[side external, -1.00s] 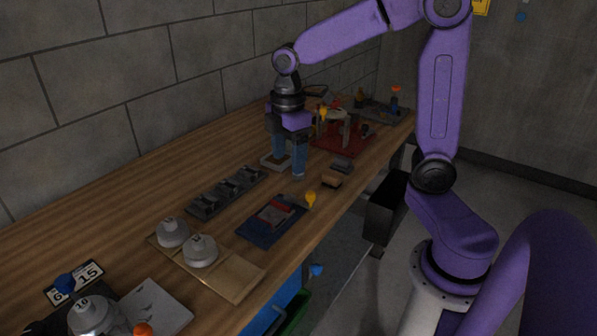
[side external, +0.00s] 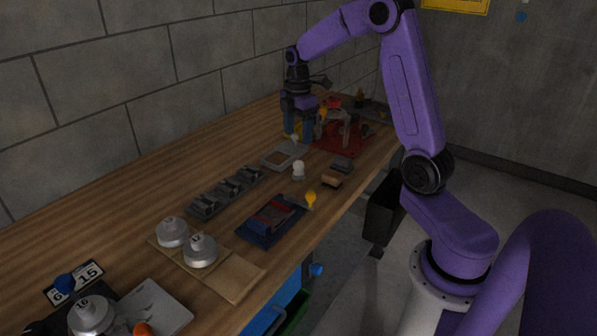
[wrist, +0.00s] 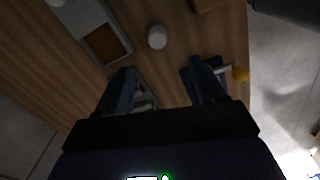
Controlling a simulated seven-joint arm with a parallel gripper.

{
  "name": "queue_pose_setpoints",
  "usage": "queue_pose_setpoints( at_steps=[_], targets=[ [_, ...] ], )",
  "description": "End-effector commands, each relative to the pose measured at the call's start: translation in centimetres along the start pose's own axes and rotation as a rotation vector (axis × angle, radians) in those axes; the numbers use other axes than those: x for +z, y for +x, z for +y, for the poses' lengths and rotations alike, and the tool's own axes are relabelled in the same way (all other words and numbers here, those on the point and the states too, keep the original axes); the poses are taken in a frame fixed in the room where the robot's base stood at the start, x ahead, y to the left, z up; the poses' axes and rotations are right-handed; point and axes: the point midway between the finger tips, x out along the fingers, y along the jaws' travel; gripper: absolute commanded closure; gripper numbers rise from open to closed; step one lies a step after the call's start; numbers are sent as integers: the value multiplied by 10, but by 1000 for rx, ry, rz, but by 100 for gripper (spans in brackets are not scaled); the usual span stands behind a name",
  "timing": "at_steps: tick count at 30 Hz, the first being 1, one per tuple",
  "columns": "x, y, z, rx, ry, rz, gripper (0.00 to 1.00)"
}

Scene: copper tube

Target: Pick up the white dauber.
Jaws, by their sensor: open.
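The white dauber (side external: 298,170) is a small pale piece with a rounded top. It stands on the wooden bench between a shallow grey tray and a tan block. It also shows in the wrist view (wrist: 157,37) as a whitish round shape, above and between my fingertips in the picture. My gripper (side external: 299,137) points down with its blue fingers apart and nothing seen between them. In the side view it is farther back along the bench than the dauber, above the bench, and apart from it. Both fingers also show in the wrist view (wrist: 162,70).
The shallow tray (side external: 272,160) lies just left of the dauber. The tan block (side external: 332,182), a dark block (side external: 342,165) and a yellow-topped piece (side external: 311,198) are to its right. A blue mat (side external: 258,236) lies nearer. A red base (side external: 340,143) with a fixture stands behind.

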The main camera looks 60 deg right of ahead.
Motion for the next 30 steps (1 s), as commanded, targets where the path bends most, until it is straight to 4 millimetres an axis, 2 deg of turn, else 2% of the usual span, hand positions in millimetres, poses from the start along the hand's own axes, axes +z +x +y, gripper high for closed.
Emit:
queue_pose_setpoints(
  at_steps=[3, 9, 12, 20, 27, 30],
  targets=[
    [0, 24, -1, -6, 1, 0, 31],
    [0, 59, -1, -4, 1, 0, 31],
    [0, 71, -1, -3, 2, 0, 31],
    [0, 87, 1, -1, 2, 0, 31],
    [1, 120, 3, -3, 2, 0, 31],
    [0, 128, 3, -2, 1, 0, 31]
  ],
)
